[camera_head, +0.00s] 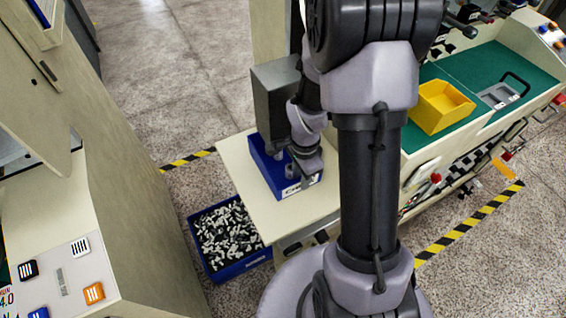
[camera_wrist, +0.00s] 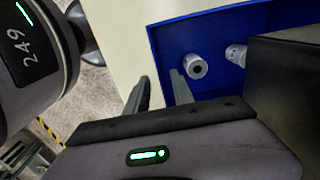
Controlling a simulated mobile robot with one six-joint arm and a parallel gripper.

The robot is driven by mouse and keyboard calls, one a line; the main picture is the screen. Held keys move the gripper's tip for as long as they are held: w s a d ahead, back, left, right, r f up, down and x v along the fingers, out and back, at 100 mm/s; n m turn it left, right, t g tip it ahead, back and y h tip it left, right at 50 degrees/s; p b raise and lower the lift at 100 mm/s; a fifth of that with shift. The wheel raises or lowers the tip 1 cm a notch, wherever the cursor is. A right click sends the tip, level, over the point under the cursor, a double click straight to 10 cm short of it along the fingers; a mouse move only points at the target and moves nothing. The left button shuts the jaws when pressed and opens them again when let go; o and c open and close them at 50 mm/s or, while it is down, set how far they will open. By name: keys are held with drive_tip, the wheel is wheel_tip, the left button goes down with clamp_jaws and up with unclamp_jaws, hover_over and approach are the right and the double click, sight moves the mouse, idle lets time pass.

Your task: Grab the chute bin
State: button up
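The chute bin is a blue open box (camera_head: 262,168) with a white label, standing on a cream shelf under a grey chute. In the wrist view the bin (camera_wrist: 225,18) fills the upper right, with at least two grey cylindrical parts (camera_wrist: 196,67) inside. My gripper (camera_wrist: 159,77) is open at the bin's near left wall. One finger is outside the wall and the other is inside, with a visible gap between them. Whether either finger touches the wall cannot be told. In the head view my wrist hangs over the bin and hides part of it.
The grey chute (camera_head: 275,95) stands close behind the bin; its dark side (camera_wrist: 300,90) shows in the wrist view. A blue crate of loose parts (camera_head: 229,240) is on the floor to the left. A yellow bin (camera_head: 440,107) sits on the green worktop at right. The cream shelf (camera_head: 312,207) is bare in front.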

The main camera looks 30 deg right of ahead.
wheel_tip(320, 180, down, 3)
drive_tip(key=shift+b, duration=0.35)
drive_tip(key=shift+r, duration=0.15)
drive_tip(key=shift+c, duration=0.4)
clamp_jaws()
idle(0.5)
